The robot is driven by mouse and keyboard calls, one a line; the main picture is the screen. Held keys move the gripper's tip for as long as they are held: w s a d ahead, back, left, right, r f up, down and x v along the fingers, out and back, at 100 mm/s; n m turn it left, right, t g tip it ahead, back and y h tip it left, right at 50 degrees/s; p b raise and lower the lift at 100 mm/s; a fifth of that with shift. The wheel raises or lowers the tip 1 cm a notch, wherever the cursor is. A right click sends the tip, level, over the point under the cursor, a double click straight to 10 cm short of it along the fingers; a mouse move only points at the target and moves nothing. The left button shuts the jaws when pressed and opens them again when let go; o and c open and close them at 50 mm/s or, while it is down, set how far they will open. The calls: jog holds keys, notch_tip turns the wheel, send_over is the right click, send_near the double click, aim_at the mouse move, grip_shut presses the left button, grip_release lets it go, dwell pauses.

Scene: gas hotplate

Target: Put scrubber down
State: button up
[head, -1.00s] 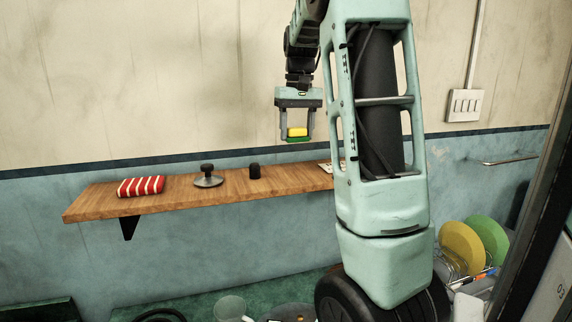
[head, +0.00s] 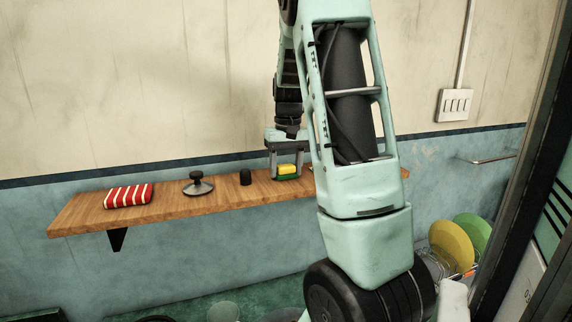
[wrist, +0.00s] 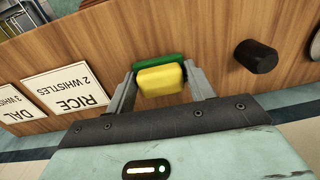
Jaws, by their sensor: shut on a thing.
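The scrubber (head: 287,171) is a small yellow block with a green layer, held between the fingers of my gripper (head: 286,172). In the wrist view the scrubber (wrist: 161,78) shows its yellow side toward me and its green side away, with a finger of my gripper (wrist: 160,84) on each side. My gripper is shut on it, over the wooden shelf (head: 222,199). I cannot tell whether the scrubber's underside touches the shelf.
On the shelf stand a red-and-white striped cloth (head: 128,196), a metal weight-like object with a black knob (head: 198,184) and a black cylinder (head: 245,177). White signs (wrist: 66,88) lie on the other side of the scrubber. Bare wood lies around the scrubber.

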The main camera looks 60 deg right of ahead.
aim_at(288, 165)
jog(key=shift+f, duration=0.15)
jog(key=o, duration=1)
notch_tip(288, 165, up, 12)
jog(key=b, duration=0.2)
jog(key=shift+s+d+r, duration=0.15)
jog(key=shift+d+r, duration=0.05)
